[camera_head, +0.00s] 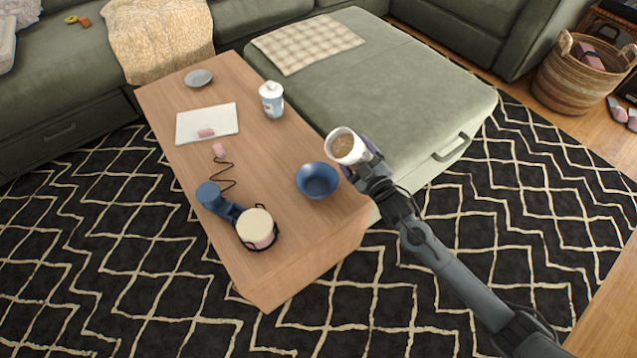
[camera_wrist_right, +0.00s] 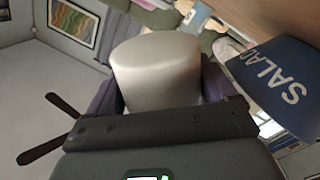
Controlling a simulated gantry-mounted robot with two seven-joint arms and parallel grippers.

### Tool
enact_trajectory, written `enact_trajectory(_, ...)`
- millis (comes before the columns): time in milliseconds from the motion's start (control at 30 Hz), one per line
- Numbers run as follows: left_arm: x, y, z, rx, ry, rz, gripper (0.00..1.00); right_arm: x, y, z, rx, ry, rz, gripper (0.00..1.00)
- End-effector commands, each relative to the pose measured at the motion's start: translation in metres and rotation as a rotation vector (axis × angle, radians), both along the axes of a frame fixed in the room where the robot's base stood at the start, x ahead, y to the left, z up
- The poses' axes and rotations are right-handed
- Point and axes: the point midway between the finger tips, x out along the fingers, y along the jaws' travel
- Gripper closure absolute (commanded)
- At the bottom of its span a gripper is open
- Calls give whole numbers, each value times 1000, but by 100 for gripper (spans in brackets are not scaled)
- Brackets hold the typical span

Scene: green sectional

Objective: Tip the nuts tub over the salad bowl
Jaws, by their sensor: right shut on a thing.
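The nuts tub (camera_head: 331,154) is white, with brown contents showing in its open top. My right gripper (camera_head: 360,158) is shut around its side and holds it in the air, up and to the right of the salad bowl in the head view. In the right wrist view the tub (camera_wrist_right: 158,70) is a smooth pale form between the purple fingers. The salad bowl (camera_head: 317,182) is dark blue, open and upright near the table's right edge. The wrist view shows the bowl (camera_wrist_right: 280,90) with "SALAD" lettering, beside the tub. My left gripper is not in view.
The green sectional (camera_head: 400,90) borders the table.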

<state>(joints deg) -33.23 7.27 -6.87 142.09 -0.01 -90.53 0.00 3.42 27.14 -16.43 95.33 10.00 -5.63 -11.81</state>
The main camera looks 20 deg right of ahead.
Motion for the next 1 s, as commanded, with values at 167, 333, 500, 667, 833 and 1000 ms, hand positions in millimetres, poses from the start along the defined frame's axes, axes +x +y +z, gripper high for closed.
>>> enact_trajectory(167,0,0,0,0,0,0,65,0,0,1,-5,-4,0,59)
enact_trajectory(333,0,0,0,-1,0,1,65,0,0,1,-7,-4,0,59)
enact_trajectory(500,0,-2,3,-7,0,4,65,1,-2,0,-57,-9,2,59)
enact_trajectory(667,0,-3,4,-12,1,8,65,1,-3,-2,-84,-12,2,59)
enact_trajectory(833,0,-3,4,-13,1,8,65,1,-3,-2,-84,-13,1,59)
enact_trajectory(1000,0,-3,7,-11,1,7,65,1,-5,-1,-123,-16,0,59)
